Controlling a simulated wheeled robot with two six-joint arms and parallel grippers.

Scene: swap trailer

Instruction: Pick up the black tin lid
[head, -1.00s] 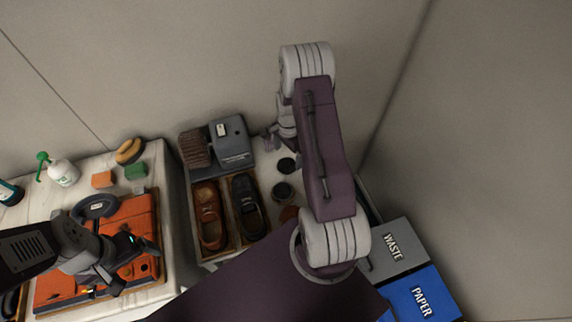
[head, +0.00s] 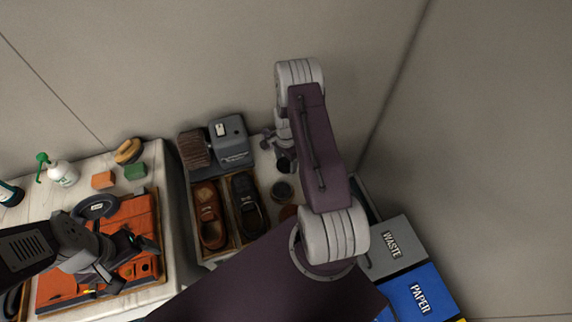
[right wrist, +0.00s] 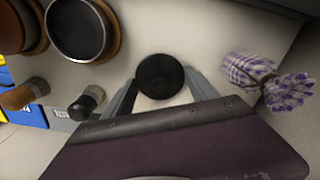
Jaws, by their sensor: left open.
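The black tin lid (right wrist: 160,76) is a round dark disc on the pale table top. In the right wrist view it lies between and just beyond the fingers of my right gripper (right wrist: 163,90), which are spread apart. In the head view the right gripper (head: 284,157) is over the lid's spot and partly hides it. Whether the fingers touch the lid cannot be told. My left gripper (head: 134,257) is open over the orange case on the left table. An open dark tin (right wrist: 80,28) stands left of the lid in the wrist view.
A purple-checked cloth (right wrist: 262,78) lies right of the lid in the wrist view. Two small daubers (right wrist: 86,103) lie to the left. In the head view, shoes (head: 209,213) sit in a wooden tray beside a grey machine (head: 230,137). Waste (head: 392,250) and paper bins stand at right.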

